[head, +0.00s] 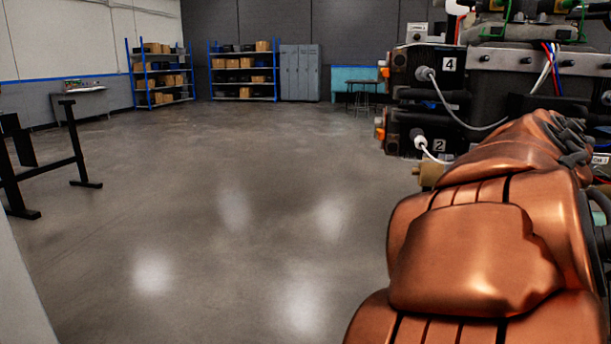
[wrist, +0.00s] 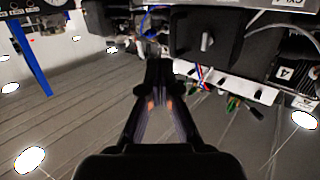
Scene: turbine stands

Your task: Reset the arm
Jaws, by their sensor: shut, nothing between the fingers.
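My arm, copper-coloured, fills the right side of the head view and reaches toward the turbine stand equipment (head: 480,70). My gripper (wrist: 158,68) shows in the middle of the wrist view, with its dark fingers together and nothing between them. In the head view the gripper itself cannot be made out. The equipment also shows upside down at the top of the wrist view (wrist: 225,35), behind and to the right of the fingertips. Whether the fingertips touch it cannot be told.
Black connector boxes marked 4 (head: 440,68) and 2 (head: 415,135), with looping cables, stand close beside my arm. A black metal stand (head: 70,160) is at the left. Blue shelves (head: 160,75) and grey lockers (head: 300,72) line the back. The middle floor is clear.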

